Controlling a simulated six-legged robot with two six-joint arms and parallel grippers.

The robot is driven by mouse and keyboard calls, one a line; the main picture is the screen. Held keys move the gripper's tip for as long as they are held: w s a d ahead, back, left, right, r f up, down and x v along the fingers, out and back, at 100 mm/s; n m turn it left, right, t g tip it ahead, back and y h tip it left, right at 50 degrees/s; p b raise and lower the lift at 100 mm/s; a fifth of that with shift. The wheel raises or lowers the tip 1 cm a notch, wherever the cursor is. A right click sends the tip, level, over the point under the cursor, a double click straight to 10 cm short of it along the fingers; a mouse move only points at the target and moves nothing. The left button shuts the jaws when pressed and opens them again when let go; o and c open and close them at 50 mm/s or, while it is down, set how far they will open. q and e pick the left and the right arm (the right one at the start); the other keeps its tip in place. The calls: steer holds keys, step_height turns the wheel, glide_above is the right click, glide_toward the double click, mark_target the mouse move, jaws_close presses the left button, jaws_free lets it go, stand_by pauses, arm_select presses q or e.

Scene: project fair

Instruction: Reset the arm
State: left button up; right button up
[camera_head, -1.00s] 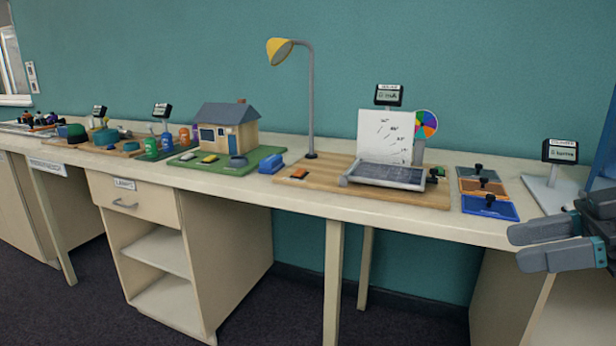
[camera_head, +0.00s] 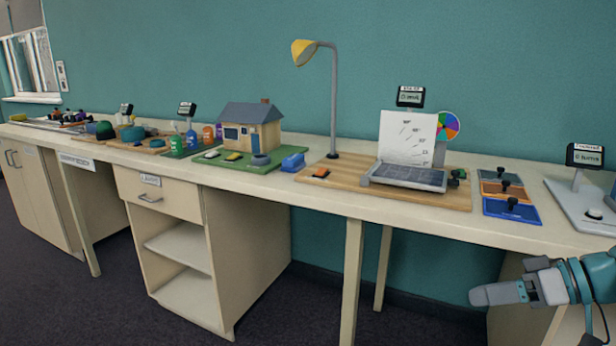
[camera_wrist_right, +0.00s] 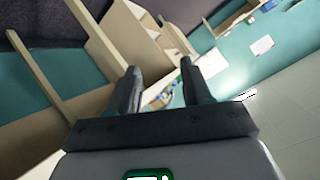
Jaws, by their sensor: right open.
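My right gripper (camera_head: 482,296) is at the lower right of the head view, in front of and below the bench's front edge, pointing left. Its fingers overlap in that view. In the right wrist view both fingers (camera_wrist_right: 160,80) stand apart with nothing between them, so it is open and empty. My right arm (camera_head: 590,278) shows at the right edge of the head view. My left gripper is not in view.
The long bench (camera_head: 450,222) holds a desk lamp (camera_head: 335,100), a solar panel board (camera_head: 410,177), a model house (camera_head: 252,130) and coloured plates (camera_head: 512,208). A display stand (camera_head: 585,155) is near my right arm. Free floor (camera_head: 90,310) lies in front.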

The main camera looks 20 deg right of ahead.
steer(key=w+a+f+m+g+h, duration=0.15)
steer(key=a+f, duration=0.25)
steer(key=f, duration=0.6)
steer(key=w+a+f+m+g, duration=0.2)
steer(key=a+f, duration=0.1)
steer(key=f, duration=0.7)
steer(key=w+a+f+m+g, duration=0.2)
steer(key=a+f, duration=0.2)
steer(key=f, duration=0.6)
steer(key=s+a+f+n+g+h, duration=0.1)
steer(key=s+a+f, duration=0.3)
steer(key=a+f, duration=0.3)
steer(key=s+a+f+g+h, duration=0.1)
steer(key=s+a+f, duration=0.3)
steer(key=a, duration=0.4)
steer(key=s+a+f+n+g, duration=0.1)
steer(key=s+a+f+g, duration=0.1)
steer(key=s+a+f, duration=0.5)
step_height(320, 180, up, 30)
steer(key=w+p, duration=0.2)
steer(key=p, duration=2.7)
steer(key=shift+a+f, duration=0.15)
steer(key=shift+a, duration=0.2)
steer(key=shift+t, duration=0.25)
